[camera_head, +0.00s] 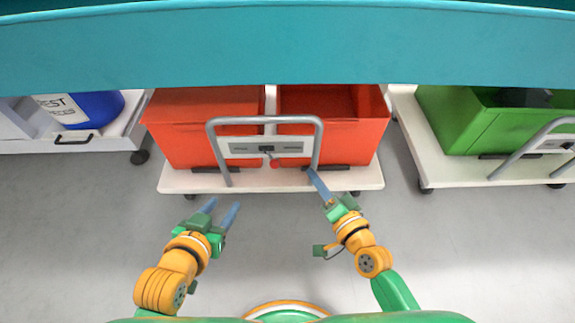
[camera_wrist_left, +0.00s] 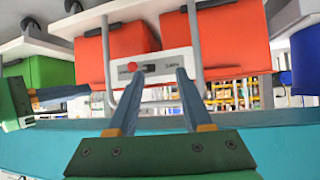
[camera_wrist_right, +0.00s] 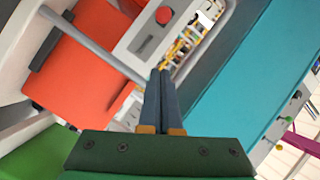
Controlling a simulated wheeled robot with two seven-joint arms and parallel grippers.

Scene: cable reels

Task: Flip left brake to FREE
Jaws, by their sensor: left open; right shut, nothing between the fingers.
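A white cart (camera_head: 272,179) carries orange bins and a grey tube handle (camera_head: 211,140). A pale panel (camera_head: 240,149) across the handle has dark slots, a small lever (camera_head: 267,150) and a red knob (camera_head: 275,163). The red knob shows in the left wrist view (camera_wrist_left: 132,66) and the right wrist view (camera_wrist_right: 164,16). Which part is the left brake, and its setting, I cannot tell. My left gripper (camera_head: 222,205) is open and empty, before the cart's left front. My right gripper (camera_head: 312,173) is shut and empty, its tips near the handle's right post.
A teal beam (camera_head: 280,45) crosses the top of the head view. A cart with a green bin (camera_head: 470,125) stands at right, one with a blue container (camera_head: 95,108) at left. Grey floor (camera_head: 80,220) is clear in front.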

